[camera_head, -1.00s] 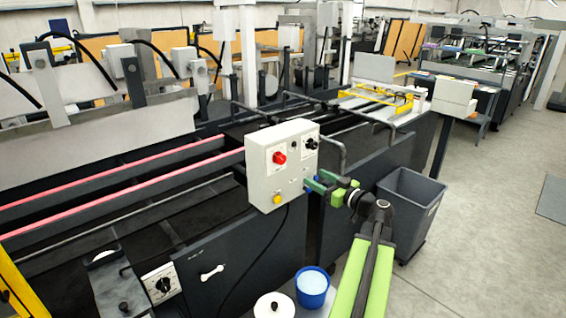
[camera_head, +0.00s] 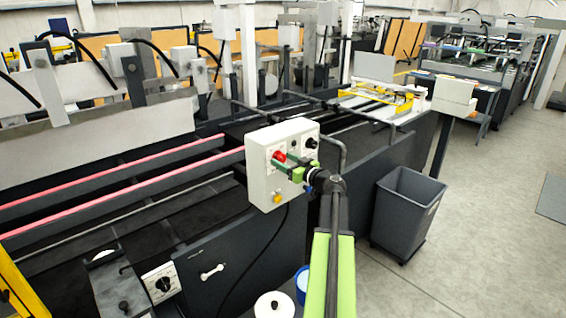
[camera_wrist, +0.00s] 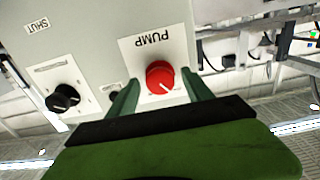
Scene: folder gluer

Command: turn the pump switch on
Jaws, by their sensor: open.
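The pump switch is a red round knob (camera_wrist: 160,75) on a white plate marked PUMP in the wrist view. A pale line on it slants to the lower right. In the head view the red knob (camera_head: 279,156) sits on the pale control box (camera_head: 259,180), partly hidden by my gripper (camera_head: 286,162). My gripper (camera_wrist: 162,86) is open, with one green finger on each side of the knob. I cannot tell whether the fingers touch it.
A black knob (camera_wrist: 64,98) is beside the pump plate; it also shows in the head view (camera_head: 311,143). A yellow button (camera_head: 277,197) is low on the box. A white lidded pot (camera_head: 274,306), a blue tub (camera_head: 302,280) and a grey bin (camera_head: 405,215) stand below.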

